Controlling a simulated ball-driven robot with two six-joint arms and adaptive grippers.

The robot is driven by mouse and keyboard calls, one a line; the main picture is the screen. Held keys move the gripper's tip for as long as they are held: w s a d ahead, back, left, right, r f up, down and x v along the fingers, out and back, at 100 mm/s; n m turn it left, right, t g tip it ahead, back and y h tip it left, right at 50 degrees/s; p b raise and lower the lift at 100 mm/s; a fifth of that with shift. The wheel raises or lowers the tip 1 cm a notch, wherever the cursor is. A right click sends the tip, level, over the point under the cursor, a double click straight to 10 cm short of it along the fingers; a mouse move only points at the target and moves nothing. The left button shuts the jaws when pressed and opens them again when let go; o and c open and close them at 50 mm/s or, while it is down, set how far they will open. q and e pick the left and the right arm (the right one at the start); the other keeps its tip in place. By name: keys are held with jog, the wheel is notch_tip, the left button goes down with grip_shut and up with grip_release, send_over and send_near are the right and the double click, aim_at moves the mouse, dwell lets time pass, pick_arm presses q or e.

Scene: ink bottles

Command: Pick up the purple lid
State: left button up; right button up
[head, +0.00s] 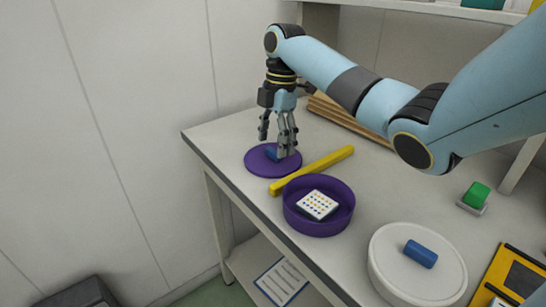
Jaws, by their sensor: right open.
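My right gripper (276,148) points down over the lid from above. I cannot tell whether a finger touches the knob. My left gripper is not in view. A round purple container (320,228) stands open in front of the lid, with a white block with coloured dots (317,205) inside.
A yellow bar (320,168) lies between lid and container. A white round lid (385,268) with a blue knob (420,254) is at front right. A green block (476,194) and a yellow device (509,276) lie at right. Wooden boards (345,116) lie at the back. The table's left edge is close to the purple lid.

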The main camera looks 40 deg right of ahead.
notch_tip(320, 180, down, 2)
jog(key=shift+a+f, duration=0.1)
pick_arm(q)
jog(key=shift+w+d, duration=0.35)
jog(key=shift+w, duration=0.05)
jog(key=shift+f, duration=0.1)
pick_arm(e)
jog(key=c, duration=0.8)
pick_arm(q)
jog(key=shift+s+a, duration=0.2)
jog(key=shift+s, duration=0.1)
